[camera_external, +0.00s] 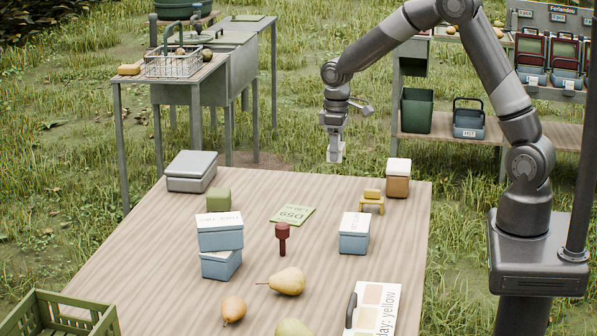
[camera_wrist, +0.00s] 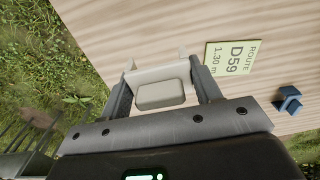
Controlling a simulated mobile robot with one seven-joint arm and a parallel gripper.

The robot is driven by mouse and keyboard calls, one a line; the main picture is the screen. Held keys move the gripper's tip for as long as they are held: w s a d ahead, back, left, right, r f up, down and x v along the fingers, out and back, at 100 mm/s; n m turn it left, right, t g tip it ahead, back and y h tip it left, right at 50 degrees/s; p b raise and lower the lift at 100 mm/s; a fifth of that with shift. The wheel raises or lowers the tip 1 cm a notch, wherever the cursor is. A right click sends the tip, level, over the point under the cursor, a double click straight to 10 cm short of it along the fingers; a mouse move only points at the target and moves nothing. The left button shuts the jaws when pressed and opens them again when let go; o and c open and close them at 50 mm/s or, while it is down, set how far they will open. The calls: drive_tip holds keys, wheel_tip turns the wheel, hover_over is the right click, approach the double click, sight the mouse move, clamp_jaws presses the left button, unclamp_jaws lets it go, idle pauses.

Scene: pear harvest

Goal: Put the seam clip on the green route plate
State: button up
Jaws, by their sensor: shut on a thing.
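My gripper (camera_external: 335,150) is shut on a small cream piece, which I take to be the seam clip. In the wrist view the clip (camera_wrist: 160,92) sits between the two fingers, with thin upright tabs at its far side. My gripper hangs above the table's back edge, behind and right of the green route plate. The route plate (camera_external: 293,216) lies flat and bare mid-table, printed D59. It also shows in the wrist view (camera_wrist: 232,58), to the right of the clip and apart from it.
Near the plate stand a red tool (camera_external: 282,238), a green block (camera_external: 219,199), stacked blue boxes (camera_external: 220,240), another blue box (camera_external: 354,235) and a yellow stand (camera_external: 371,200). A brown box (camera_external: 398,180) is at the back right. Pears lie in front. A small blue object (camera_wrist: 290,100) shows in the wrist view.

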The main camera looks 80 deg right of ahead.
drive_tip(key=w+a, duration=0.3)
drive_tip(key=a, duration=0.1)
hover_over(293, 214)
wheel_tip(293, 214, down, 7)
drive_tip(key=shift+r, duration=0.15)
drive_tip(key=shift+f, duration=2.05)
drive_tip(key=shift+f, duration=0.2)
drive_tip(key=o, duration=0.9)
drive_tip(key=shift+o, duration=0.2)
drive_tip(key=shift+r, duration=0.1)
